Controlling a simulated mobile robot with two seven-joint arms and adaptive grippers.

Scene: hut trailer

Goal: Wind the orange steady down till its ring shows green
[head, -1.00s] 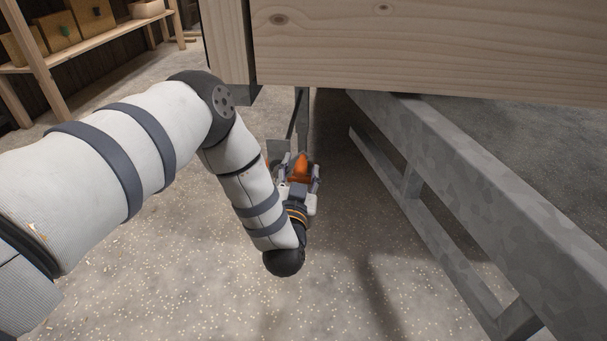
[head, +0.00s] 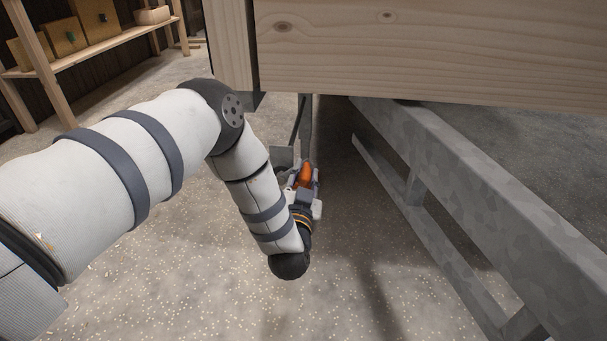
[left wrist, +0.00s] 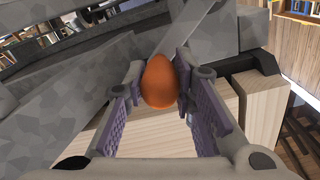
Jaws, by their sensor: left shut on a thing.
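The orange part of the steady (head: 306,173) shows low under the trailer's wooden edge in the head view. In the left wrist view its rounded orange end (left wrist: 159,82) sits between the two fingers. My left gripper (head: 303,184) is shut on this orange part; its purple-padded fingers (left wrist: 160,98) lie on either side of it. A grey upright (head: 306,122) stands just behind. I cannot make out the steady's ring or any green on it. My right gripper is in neither view.
A pale wooden beam (head: 430,55) hangs over the work spot. A grey metal chassis rail (head: 450,180) runs down to the right, close to the gripper. A wooden shelf (head: 95,58) with boxes stands at the back left. The speckled floor (head: 200,275) in front is clear.

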